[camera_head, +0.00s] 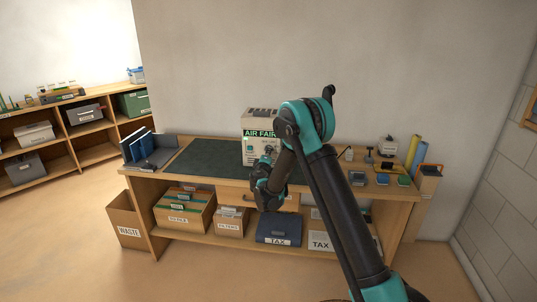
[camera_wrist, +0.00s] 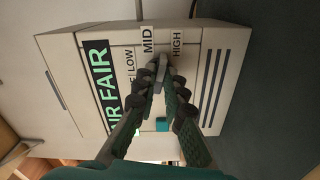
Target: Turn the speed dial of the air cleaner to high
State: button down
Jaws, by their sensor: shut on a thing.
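The air cleaner (camera_head: 261,114) is a cream box with a green "AIR FAIR" label, standing at the back of the workbench. Its front fills much of the wrist view (camera_wrist: 64,62), turned sideways, with LOW, MID and HIGH labels beside the dial. The grey speed dial (camera_wrist: 159,74) sits between my fingertips, mostly hidden by them. Its grip bar shows near the MID and HIGH labels; I cannot tell exactly which setting it points to. My gripper (camera_wrist: 165,88) is shut on the dial. In the head view my gripper (camera_head: 268,168) is in front of the cleaner's face, partly hidden by my arm.
The workbench (camera_head: 230,184) has a dark green mat (camera_head: 205,158) left of the cleaner and blue binders (camera_head: 140,147) at its left end. Small tools and pads (camera_head: 383,179) lie at the right. Boxes fill the shelf below, and a waste box (camera_head: 124,220) stands at left.

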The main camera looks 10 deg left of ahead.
jog(key=shift+m, duration=0.3)
jog(key=c, duration=1.6)
grip_release()
jog(key=shift+s, duration=0.15)
jog(key=s, duration=1.1)
jog(key=shift+s+a, duration=0.2)
jog(key=shift+s, duration=0.2)
